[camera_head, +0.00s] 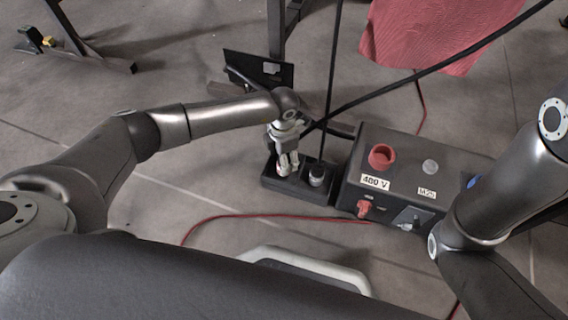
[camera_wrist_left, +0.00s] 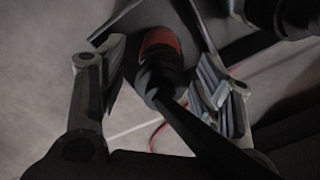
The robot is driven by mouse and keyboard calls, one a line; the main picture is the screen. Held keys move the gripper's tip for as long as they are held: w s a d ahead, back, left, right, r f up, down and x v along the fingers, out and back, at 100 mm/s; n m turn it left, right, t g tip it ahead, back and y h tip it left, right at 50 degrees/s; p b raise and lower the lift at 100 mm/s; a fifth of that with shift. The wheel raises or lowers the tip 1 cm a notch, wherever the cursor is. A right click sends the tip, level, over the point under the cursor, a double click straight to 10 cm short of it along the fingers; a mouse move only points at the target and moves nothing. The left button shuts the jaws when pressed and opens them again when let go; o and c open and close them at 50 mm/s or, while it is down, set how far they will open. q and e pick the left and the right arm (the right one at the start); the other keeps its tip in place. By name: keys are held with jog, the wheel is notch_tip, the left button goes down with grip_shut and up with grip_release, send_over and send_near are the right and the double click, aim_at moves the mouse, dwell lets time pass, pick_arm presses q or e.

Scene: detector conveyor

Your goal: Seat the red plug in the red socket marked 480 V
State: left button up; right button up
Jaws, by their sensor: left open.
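The red plug (camera_wrist_left: 160,45), with a black body and a black cable, shows in the left wrist view between the two fingers of my left gripper (camera_wrist_left: 165,85). The fingers are open, one on each side of it with gaps. In the head view, my left gripper (camera_head: 288,165) points down over the left part of a black holder (camera_head: 310,191) and mostly hides the plug. The red round socket (camera_head: 382,157) is on top of a dark box (camera_head: 350,190), right of the holder, above a white 480 V label (camera_head: 374,183). My right gripper is out of view.
A second dark connector (camera_head: 317,174) stands in the holder right of my left gripper. A red part (camera_head: 364,208) and a grey latch (camera_head: 413,218) are on the box's front. Black cables pass behind. A thin red cable (camera_head: 250,216) lies on the floor.

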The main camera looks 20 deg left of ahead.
pick_arm(q)
jog(key=c, duration=1.1)
jog(key=shift+c, duration=0.4)
jog(key=shift+r, duration=0.15)
